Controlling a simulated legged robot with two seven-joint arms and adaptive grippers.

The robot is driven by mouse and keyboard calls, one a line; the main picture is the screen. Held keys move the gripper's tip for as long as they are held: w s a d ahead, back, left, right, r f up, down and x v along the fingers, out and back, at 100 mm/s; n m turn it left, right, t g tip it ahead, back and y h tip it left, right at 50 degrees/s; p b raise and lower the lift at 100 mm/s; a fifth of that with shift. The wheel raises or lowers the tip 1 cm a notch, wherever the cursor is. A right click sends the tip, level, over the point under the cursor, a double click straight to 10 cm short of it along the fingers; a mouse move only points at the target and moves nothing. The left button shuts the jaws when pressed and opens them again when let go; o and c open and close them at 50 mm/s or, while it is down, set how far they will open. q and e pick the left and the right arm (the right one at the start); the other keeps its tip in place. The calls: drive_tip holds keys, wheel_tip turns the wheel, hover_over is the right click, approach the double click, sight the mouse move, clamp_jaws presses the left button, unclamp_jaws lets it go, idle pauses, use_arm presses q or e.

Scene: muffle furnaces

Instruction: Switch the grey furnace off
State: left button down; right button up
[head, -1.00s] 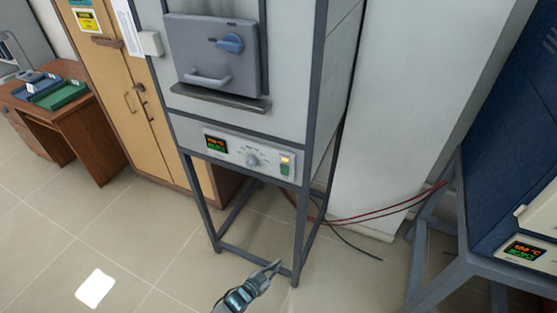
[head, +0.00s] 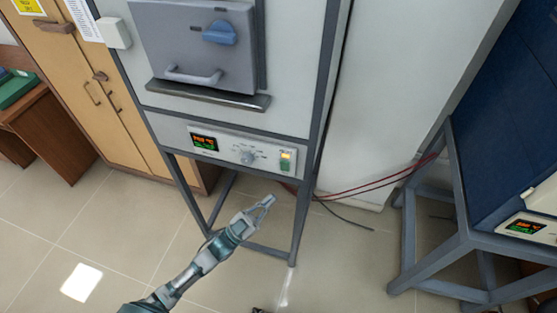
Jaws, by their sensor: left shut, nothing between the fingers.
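The grey furnace (head: 295,60) stands on a tall grey frame, with its door (head: 190,55) closed. Its control panel (head: 222,148) below the door carries a lit display (head: 204,142), a round dial (head: 248,157) and, at the right end, a green switch (head: 286,164) under a glowing amber lamp (head: 286,155). My left gripper (head: 268,202) is shut and empty. It is below and a little left of the switch, apart from the panel. My right gripper is out of view.
A blue furnace (head: 500,110) with its own lit display (head: 523,227) stands on a grey stand at the right. Red cables (head: 380,183) run between the furnaces. A wooden cabinet (head: 60,60) and a desk (head: 45,130) are at the left. The floor in front is open.

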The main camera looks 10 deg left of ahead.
sight(285, 167)
use_arm(q)
drive_tip(key=w+d+r+b, duration=0.1)
drive_tip(key=w+b, duration=0.1)
drive_tip(key=w, duration=0.6)
drive_tip(key=shift+w, duration=0.4)
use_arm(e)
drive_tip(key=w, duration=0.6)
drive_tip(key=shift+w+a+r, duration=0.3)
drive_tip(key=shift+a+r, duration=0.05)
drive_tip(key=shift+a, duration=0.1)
use_arm(q)
drive_tip(key=shift+a, duration=0.3)
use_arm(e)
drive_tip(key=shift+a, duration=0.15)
use_arm(q)
drive_tip(key=shift+d, duration=0.2)
drive_tip(key=shift+a, duration=0.1)
drive_tip(key=shift+w+r, duration=0.15)
drive_tip(key=shift+w, duration=0.2)
drive_tip(key=shift+w, duration=0.35)
